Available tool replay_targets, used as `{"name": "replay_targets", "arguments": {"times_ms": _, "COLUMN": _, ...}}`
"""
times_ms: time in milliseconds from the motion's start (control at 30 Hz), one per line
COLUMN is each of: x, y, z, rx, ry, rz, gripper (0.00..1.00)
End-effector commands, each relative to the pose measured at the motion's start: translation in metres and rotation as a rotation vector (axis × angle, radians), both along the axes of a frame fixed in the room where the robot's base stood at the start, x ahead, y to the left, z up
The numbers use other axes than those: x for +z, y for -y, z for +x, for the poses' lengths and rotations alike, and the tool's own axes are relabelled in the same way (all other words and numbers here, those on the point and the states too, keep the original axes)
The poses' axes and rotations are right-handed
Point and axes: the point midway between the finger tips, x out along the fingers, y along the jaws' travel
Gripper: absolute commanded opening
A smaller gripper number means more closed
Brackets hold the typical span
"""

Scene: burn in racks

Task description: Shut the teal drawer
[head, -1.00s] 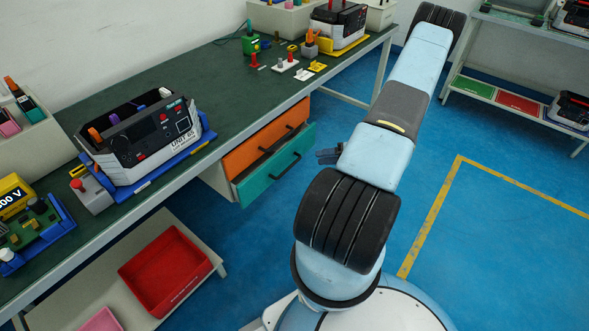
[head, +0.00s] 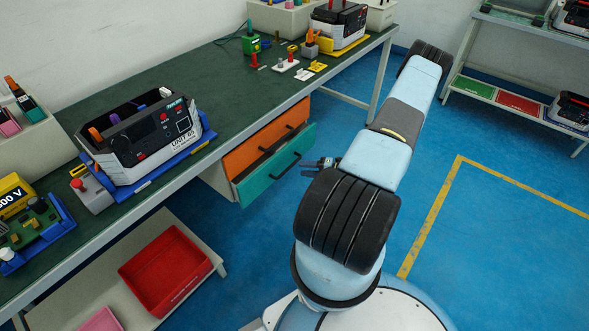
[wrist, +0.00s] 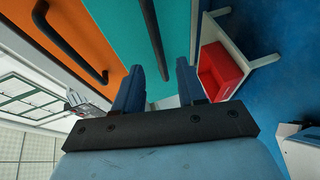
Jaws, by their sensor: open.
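The teal drawer (head: 250,188) sits under the green-topped bench, below an orange drawer (head: 243,157). It stands out a little past the orange front and has a dark bar handle (head: 285,167). My gripper (head: 318,163) is just right of the teal front in the head view, partly hidden by my arm. In the wrist view, my gripper (wrist: 158,80) is open and empty, its two blue fingers pointing at the teal front (wrist: 125,25). The teal handle (wrist: 154,40) runs toward the space between the fingers. I cannot tell whether a finger touches it.
The bench (head: 225,75) carries a boxy unit (head: 150,140) and small parts. A red bin (head: 165,270) lies on the low shelf; it also shows in the wrist view (wrist: 220,70). Blue floor (head: 480,240) is clear to the right.

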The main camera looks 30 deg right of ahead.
Motion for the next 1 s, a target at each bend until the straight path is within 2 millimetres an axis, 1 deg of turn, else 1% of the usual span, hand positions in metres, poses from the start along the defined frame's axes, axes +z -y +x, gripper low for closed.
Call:
{"name": "replay_targets", "arguments": {"times_ms": 100, "x": -0.004, "y": -0.013, "z": 0.014, "rx": 0.001, "ry": -0.001, "rz": 0.000, "gripper": 0.40}}
{"name": "replay_targets", "arguments": {"times_ms": 300, "x": -0.008, "y": -0.028, "z": 0.031, "rx": 0.000, "ry": 0.001, "rz": -0.001, "gripper": 0.40}}
{"name": "replay_targets", "arguments": {"times_ms": 500, "x": -0.010, "y": -0.034, "z": 0.037, "rx": 0.000, "ry": 0.001, "rz": -0.002, "gripper": 0.40}}
{"name": "replay_targets", "arguments": {"times_ms": 733, "x": -0.009, "y": -0.034, "z": 0.037, "rx": 0.000, "ry": 0.001, "rz": -0.002, "gripper": 0.40}}
{"name": "replay_targets", "arguments": {"times_ms": 767, "x": -0.009, "y": -0.034, "z": 0.037, "rx": 0.000, "ry": 0.001, "rz": -0.002, "gripper": 0.39}}
{"name": "replay_targets", "arguments": {"times_ms": 1000, "x": -0.009, "y": -0.034, "z": 0.037, "rx": 0.000, "ry": 0.001, "rz": -0.002, "gripper": 0.16}}
